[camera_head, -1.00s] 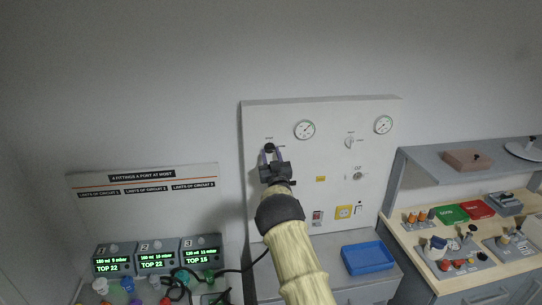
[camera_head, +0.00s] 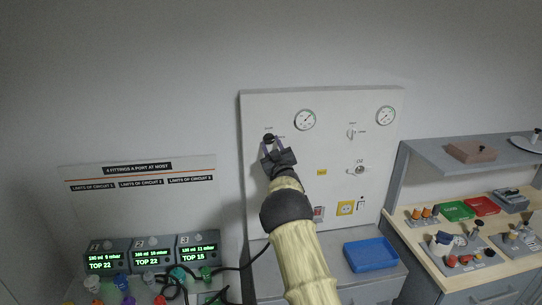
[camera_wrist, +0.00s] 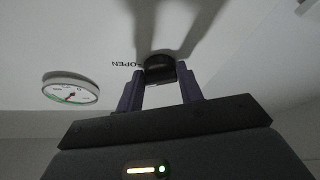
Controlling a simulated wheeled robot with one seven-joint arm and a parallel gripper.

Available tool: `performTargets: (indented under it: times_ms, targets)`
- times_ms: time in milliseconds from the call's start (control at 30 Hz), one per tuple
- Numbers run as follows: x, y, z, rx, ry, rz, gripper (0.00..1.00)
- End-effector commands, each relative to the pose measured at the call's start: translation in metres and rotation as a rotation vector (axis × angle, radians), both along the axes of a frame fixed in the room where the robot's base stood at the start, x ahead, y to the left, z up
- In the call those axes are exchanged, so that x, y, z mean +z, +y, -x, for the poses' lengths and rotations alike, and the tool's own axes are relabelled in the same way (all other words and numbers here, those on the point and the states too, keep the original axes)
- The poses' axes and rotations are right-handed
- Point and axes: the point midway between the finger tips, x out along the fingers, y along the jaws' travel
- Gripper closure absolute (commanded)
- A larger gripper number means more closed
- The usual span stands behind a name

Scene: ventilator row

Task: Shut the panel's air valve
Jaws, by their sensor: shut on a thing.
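The white wall panel (camera_head: 320,200) stands in the middle of the head view. A dark round valve knob (camera_head: 268,138) sits at its upper left. My gripper (camera_head: 272,145) is at this knob, with its two purple-grey fingers on either side of it. In the wrist view the fingers are shut on the black knob (camera_wrist: 159,69), and the word OPEN is printed beside it. The knob's pointer and its exact setting are hidden or too small to tell. A second, light valve handle (camera_head: 351,133) is at the panel's upper right.
Two round gauges, left (camera_head: 305,119) and right (camera_head: 386,115), are on the panel. Ventilator units (camera_head: 150,256) with hoses stand at left, and a workbench (camera_head: 470,238) with parts at right.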

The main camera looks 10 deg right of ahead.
Motion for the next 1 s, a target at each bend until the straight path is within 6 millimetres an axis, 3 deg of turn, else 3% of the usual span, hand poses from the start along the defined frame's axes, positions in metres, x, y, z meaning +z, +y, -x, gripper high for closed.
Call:
performTargets:
  times_ms: [167,1000]
  targets:
    - [-0.005,-0.001,0.000,0.001,-0.004,0.136,0.86]
    - [0.008,-0.006,0.000,0.001,-0.001,0.913,0.86]
